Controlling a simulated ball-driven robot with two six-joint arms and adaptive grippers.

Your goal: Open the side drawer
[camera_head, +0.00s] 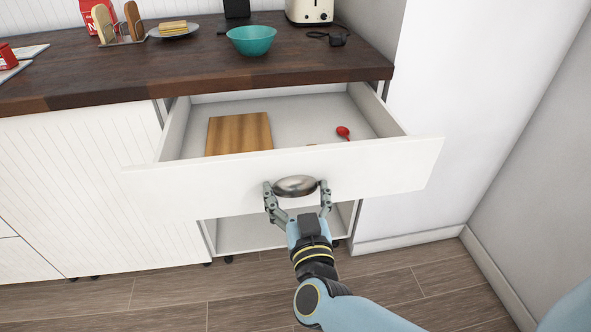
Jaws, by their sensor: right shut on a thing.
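The white side drawer (200,180) stands pulled out of the counter, with its inside in view. A wooden board (238,133) and a small red utensil (343,132) lie in it. Its silver cup-shaped handle (296,186) is at the middle of the front panel. My right gripper (297,188) is shut on the handle, one finger at each side of it. My left gripper is not in view.
The dark wooden countertop (150,70) above holds a teal bowl (251,40), a cream toaster (309,11), a plate of food (174,30) and a dark corded item (328,38). A white wall panel stands right of the drawer. Wooden floor (420,285) lies open in front.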

